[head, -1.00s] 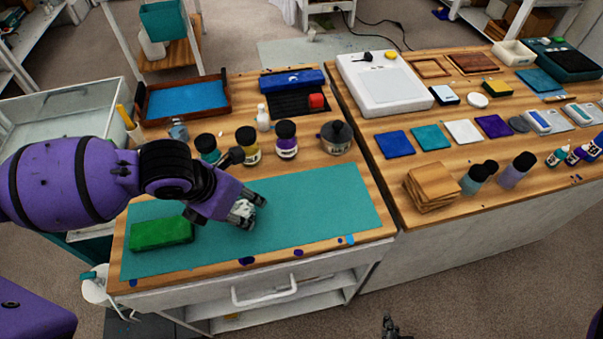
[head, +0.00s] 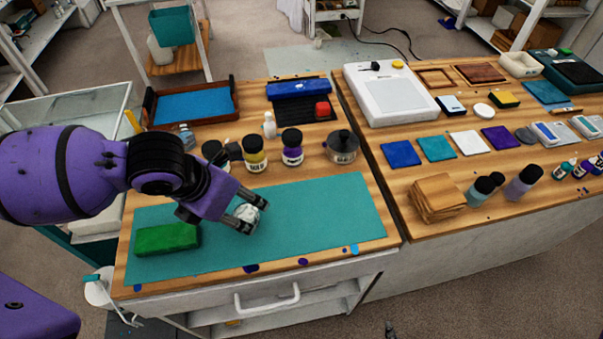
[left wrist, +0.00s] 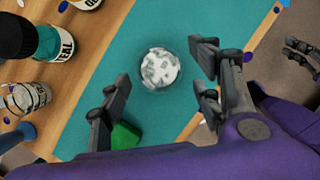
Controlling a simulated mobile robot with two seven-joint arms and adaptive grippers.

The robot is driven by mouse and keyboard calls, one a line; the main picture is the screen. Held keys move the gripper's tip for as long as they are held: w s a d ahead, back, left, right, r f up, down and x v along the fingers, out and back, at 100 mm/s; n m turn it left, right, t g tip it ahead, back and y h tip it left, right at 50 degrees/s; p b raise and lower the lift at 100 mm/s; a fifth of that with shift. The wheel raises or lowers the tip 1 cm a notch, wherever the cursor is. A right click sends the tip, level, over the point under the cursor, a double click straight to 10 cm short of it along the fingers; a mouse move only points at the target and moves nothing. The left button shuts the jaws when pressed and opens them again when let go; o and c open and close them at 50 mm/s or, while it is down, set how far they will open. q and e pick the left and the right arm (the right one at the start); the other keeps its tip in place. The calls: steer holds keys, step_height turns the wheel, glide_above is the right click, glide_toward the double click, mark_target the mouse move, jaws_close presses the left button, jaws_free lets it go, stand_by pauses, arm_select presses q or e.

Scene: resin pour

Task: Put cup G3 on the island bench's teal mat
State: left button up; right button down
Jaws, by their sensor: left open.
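A small clear, whitish cup (head: 247,213), which I take for G3 though no label can be read, stands on the teal mat (head: 330,210) near its middle. In the left wrist view the cup (left wrist: 159,68) is seen from above, on the mat (left wrist: 105,95). My left gripper (head: 254,216) is open around it, with a finger on either side. In the left wrist view a gap shows between the cup and the fingers. My right gripper (left wrist: 299,52) shows small at the right edge of the left wrist view; its opening is unclear.
A green block (head: 167,238) lies on the mat's left part. Behind the mat stand a yellow-labelled jar (head: 254,156), a purple jar (head: 292,150), a metal pot (head: 342,147) and another clear cup (head: 187,135). The mat's right part is clear.

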arm_select(q)
steer(key=v, duration=0.8)
steer(key=shift+r+p, duration=0.2)
steer(key=shift+p, duration=0.1)
steer(key=shift+f, duration=0.1)
